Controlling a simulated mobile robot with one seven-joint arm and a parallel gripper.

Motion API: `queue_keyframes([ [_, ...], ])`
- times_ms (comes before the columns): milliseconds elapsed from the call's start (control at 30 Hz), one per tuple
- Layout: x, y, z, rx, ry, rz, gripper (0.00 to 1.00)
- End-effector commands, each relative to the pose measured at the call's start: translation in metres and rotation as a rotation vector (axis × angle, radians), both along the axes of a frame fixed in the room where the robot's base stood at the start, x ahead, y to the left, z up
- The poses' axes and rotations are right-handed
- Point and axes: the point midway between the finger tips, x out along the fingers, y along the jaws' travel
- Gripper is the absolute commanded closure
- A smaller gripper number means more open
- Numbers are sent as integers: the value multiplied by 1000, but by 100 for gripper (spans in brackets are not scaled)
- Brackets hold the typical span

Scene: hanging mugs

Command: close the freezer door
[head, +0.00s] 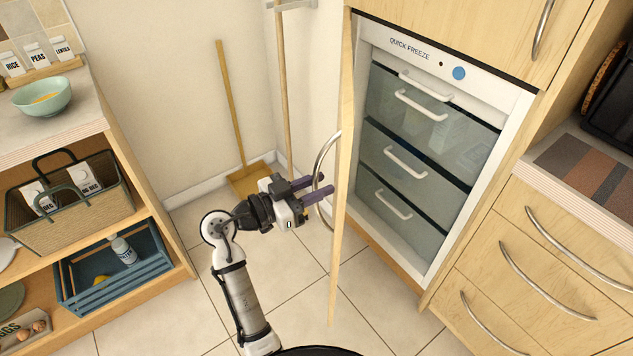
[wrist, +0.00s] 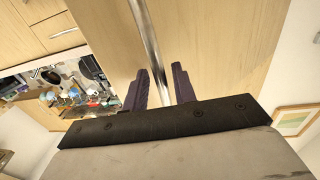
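The freezer (head: 432,140) stands open, its glassy drawers and white frame in plain view in the head view. The pale wooden freezer door (head: 342,160) is swung out and seen nearly edge-on; its outer face (wrist: 215,50) fills much of the wrist view. A curved metal door handle (head: 319,165) is on the door's left side. My gripper (head: 318,189) is at the handle with its dark purple fingers apart. In the wrist view the handle bar (wrist: 150,45) passes between the two fingers (wrist: 160,88), with a gap visible on each side.
A shelf unit on the left holds a wicker basket (head: 70,215), a blue crate (head: 112,265) and a bowl (head: 42,96). A broom (head: 232,105) leans in the back corner. Drawers with handles (head: 545,280) are at right. Tiled floor (head: 290,290) around the door is clear.

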Motion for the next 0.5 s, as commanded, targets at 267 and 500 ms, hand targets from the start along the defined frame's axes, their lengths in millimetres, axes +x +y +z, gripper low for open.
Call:
queue_keyframes([
  [267,1,-2,-1,0,1,0,73],
  [500,1,-2,0,0,1,1,100],
])
